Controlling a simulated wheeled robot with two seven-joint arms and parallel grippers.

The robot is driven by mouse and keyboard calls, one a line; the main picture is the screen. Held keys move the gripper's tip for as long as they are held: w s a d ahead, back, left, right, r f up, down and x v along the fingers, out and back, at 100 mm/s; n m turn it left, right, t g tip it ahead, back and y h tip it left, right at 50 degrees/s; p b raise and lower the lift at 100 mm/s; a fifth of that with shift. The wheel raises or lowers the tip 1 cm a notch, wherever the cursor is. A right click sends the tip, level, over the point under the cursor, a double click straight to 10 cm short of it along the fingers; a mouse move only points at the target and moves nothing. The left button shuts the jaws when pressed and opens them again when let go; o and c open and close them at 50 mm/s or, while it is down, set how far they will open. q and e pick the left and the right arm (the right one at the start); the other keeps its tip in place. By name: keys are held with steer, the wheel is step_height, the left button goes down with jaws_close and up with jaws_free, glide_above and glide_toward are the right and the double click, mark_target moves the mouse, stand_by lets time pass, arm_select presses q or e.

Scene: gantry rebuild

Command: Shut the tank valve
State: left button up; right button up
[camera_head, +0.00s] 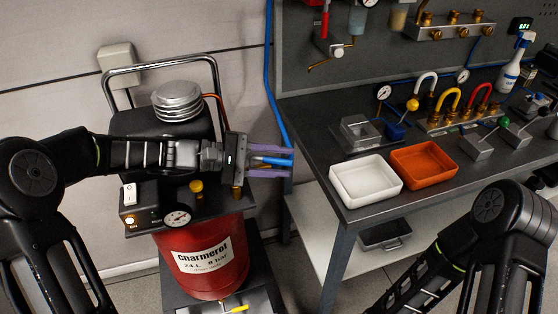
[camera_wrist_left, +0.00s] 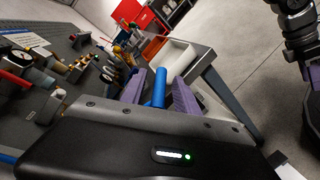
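My left gripper (camera_head: 276,161) reaches in from the left, above the right side of the compressor panel. Its two purple fingers stand apart. A blue rod-like piece (camera_wrist_left: 159,88) lies lengthwise between them, with slim gaps beside it in the left wrist view. I cannot tell whether it is a valve lever. A brass fitting (camera_head: 237,192) stands just below the gripper. The red tank (camera_head: 212,280) carries a white label. A yellow lever (camera_head: 240,309) shows at its foot, cut by the frame edge. In the left wrist view, part of my right gripper (camera_wrist_left: 306,74) shows at the right edge.
A gauge (camera_head: 177,219), a switch box (camera_head: 138,208) and a yellow knob (camera_head: 196,186) sit on the compressor. A blue hose (camera_head: 270,70) runs down the wall behind my gripper. The workbench (camera_head: 310,125) to the right bears a white tray (camera_head: 365,182) and an orange tray (camera_head: 424,165).

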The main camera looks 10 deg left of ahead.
mark_target(269, 161)
arm_select(q)
steer(key=shift+b+v, duration=0.65)
steer(key=shift+v, duration=3.25)
